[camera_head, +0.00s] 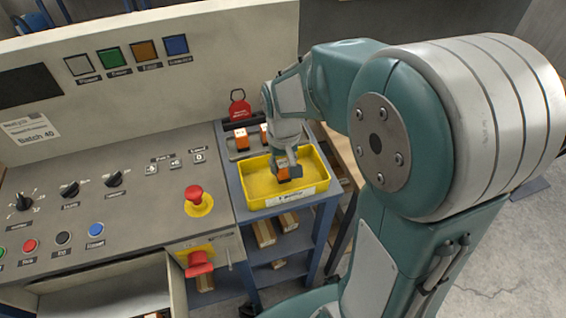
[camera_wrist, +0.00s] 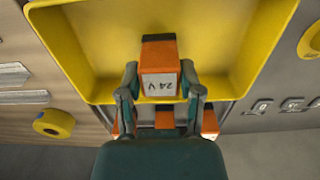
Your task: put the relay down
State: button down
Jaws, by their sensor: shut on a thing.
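The relay (camera_wrist: 159,62) is an orange block with a dark end and a white label reading "24 V". My gripper (camera_wrist: 160,88) is shut on it, one finger on each side. In the head view the relay (camera_head: 283,174) shows under my gripper (camera_head: 286,168), over the yellow bin (camera_head: 254,196). In the wrist view the yellow bin (camera_wrist: 85,50) spreads out behind the relay. I cannot tell whether the relay touches the bin floor. No other object shows inside the bin.
The control panel with a red emergency button (camera_head: 194,193) lies left of the bin. Wooden blocks (camera_head: 264,232) sit on the shelf below.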

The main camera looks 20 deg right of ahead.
aim_at(282, 164)
jog(key=shift+a, duration=0.1)
jog(key=shift+f, duration=0.6)
jog(key=shift+c, duration=1.3)
grip_release()
jog(key=shift+r, duration=0.15)
notch_tip(282, 164, up, 13)
jog(key=s+r+t, duration=0.1)
jog(key=s+t, duration=0.4)
jog(key=s, duration=0.9)
jog(key=shift+s+d+r+t, duration=0.25)
jog(key=shift+d+t, duration=0.05)
jog(key=shift+d, duration=0.15)
